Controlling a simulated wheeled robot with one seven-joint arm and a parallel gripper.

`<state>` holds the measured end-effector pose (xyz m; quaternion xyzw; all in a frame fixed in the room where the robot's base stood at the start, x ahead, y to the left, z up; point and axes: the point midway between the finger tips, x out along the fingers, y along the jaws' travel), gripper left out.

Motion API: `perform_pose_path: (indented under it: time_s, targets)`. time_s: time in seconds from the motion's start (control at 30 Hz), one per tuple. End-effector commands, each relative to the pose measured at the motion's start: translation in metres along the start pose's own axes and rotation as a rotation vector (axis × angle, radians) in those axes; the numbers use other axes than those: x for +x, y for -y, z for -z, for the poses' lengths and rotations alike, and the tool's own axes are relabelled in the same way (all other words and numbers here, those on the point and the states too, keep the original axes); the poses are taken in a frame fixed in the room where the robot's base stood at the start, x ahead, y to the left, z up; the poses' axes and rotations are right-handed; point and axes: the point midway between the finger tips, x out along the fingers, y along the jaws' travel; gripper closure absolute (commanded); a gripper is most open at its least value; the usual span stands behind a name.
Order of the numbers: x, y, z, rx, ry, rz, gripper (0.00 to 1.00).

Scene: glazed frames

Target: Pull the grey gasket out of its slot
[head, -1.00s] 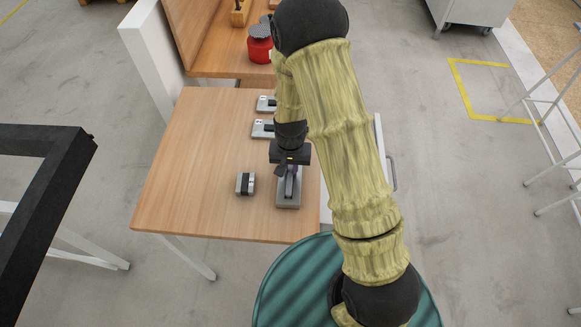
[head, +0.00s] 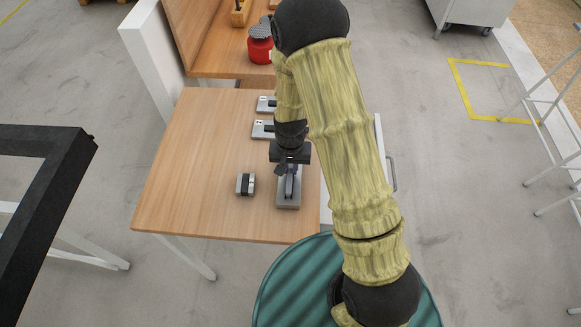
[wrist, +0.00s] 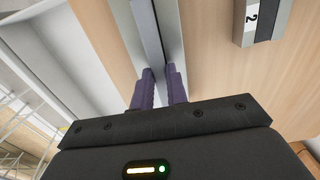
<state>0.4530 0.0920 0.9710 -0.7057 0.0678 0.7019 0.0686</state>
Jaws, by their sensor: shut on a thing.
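The grey gasket (wrist: 147,35) is a long, narrow grey strip in the slot of a lighter grey block (head: 288,205). The block stands near the right edge of the wooden table. My gripper (wrist: 160,71) has two purple fingers, one on each side of the strip, and is shut on it. In the head view my gripper (head: 289,170) is over the far part of the block, and my arm hides some of it. I cannot tell whether the gasket has lifted from the slot.
A smaller grey block with a black band (head: 245,184) stands just left on the wooden table (head: 190,175). Two labelled grey plates (head: 262,130) lie farther back. A red container (head: 260,45) stands on the bench behind. The table's left side is clear.

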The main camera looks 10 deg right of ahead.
Motion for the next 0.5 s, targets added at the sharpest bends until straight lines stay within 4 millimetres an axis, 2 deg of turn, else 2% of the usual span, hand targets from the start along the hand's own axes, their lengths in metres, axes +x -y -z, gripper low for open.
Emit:
perform_pose_path:
  time_s: [0.5]
  targets:
    - [-0.020, 0.000, -0.002, -0.001, 0.004, -0.001, 1.00]
